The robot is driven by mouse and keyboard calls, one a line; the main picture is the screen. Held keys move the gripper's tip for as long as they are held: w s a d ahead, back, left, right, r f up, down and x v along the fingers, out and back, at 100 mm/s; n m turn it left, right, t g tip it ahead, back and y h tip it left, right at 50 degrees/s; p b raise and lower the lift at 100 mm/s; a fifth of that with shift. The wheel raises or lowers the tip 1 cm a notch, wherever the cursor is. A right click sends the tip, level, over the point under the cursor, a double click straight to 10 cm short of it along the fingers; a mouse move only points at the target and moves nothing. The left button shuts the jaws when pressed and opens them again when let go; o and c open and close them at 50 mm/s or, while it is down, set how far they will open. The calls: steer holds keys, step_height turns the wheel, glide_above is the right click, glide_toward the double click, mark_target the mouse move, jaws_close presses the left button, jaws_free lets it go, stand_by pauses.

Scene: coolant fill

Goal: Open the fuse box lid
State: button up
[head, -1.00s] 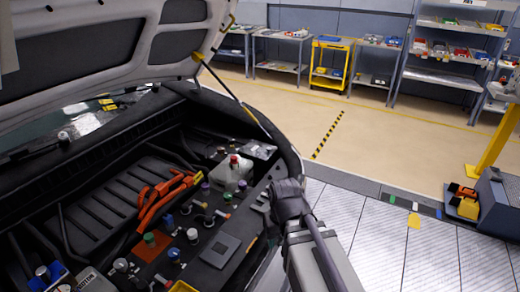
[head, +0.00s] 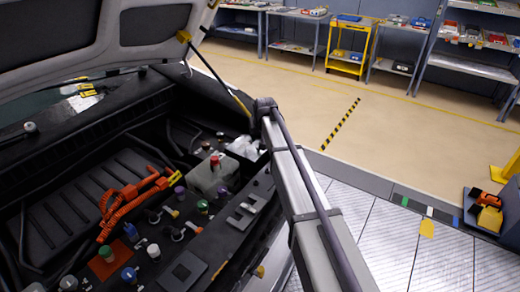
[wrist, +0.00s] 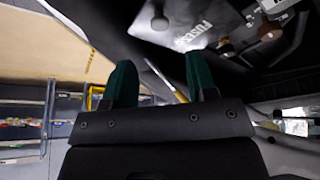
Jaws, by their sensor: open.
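In the wrist view, a dark panel lettered "FUSES", the fuse box lid (wrist: 205,30), is at the upper middle, beyond the fingertips. A small round grey knob (wrist: 160,22) shows beside the lettering. I cannot tell from this angle whether the lid is fully shut. In the head view my arm hides the gripper, and I cannot pick out the fuse box for sure.
The raised hood (head: 120,40) and its prop rod (head: 222,80) stand close to my arm. The engine bay holds a pale tank with a red cap (head: 212,175), orange cables (head: 130,200) and several coloured caps. Open floor (head: 420,130) lies to the right.

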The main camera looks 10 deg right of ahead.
mark_target(248, 146)
steer(key=b+x, duration=0.6)
steer(key=x, duration=0.2)
steer(key=shift+f, duration=0.3)
steer(key=shift+r, duration=0.2)
jaws_close()
